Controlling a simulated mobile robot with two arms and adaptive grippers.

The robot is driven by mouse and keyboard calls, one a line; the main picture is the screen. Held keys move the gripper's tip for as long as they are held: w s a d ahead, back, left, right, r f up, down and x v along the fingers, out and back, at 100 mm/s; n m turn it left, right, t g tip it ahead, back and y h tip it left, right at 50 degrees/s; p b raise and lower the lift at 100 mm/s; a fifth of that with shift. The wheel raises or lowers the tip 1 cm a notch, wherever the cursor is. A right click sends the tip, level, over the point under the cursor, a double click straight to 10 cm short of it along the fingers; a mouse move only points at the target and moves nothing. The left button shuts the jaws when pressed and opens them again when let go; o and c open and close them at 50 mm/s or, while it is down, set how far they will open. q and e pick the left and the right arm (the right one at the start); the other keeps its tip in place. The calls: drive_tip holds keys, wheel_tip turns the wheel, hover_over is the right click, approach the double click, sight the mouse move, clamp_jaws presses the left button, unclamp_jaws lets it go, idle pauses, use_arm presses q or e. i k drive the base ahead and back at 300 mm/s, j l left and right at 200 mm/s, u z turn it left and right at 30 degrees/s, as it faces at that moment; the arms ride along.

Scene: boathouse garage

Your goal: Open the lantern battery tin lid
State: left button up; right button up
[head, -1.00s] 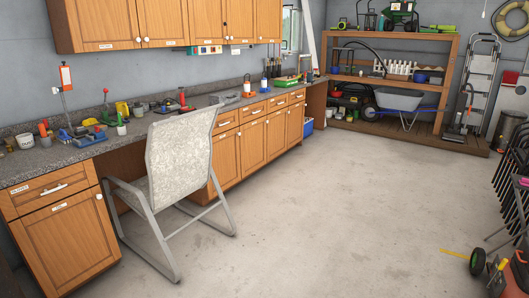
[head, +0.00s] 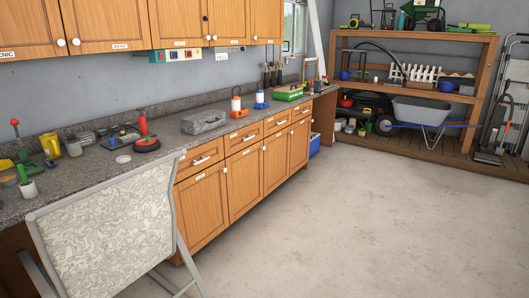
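I cannot tell for sure which thing is the lantern battery tin. On the counter stand an orange lantern-like thing with a white top (head: 237,106) and a blue one (head: 260,100). A grey, rough-looking block or box (head: 204,122) lies left of them, and a green box (head: 290,93) lies right of them. No label on these can be read, and no open lid can be made out. Neither of my grippers is in view.
A patterned chair (head: 105,225) stands close at the lower left, before the counter (head: 75,185). Several small tools and cups crowd the counter's left part. A wheelbarrow (head: 420,110) sits on the wooden shelf unit at the back. The concrete floor (head: 350,220) is clear.

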sight(198, 120)
drive_tip(key=i, duration=2.4)
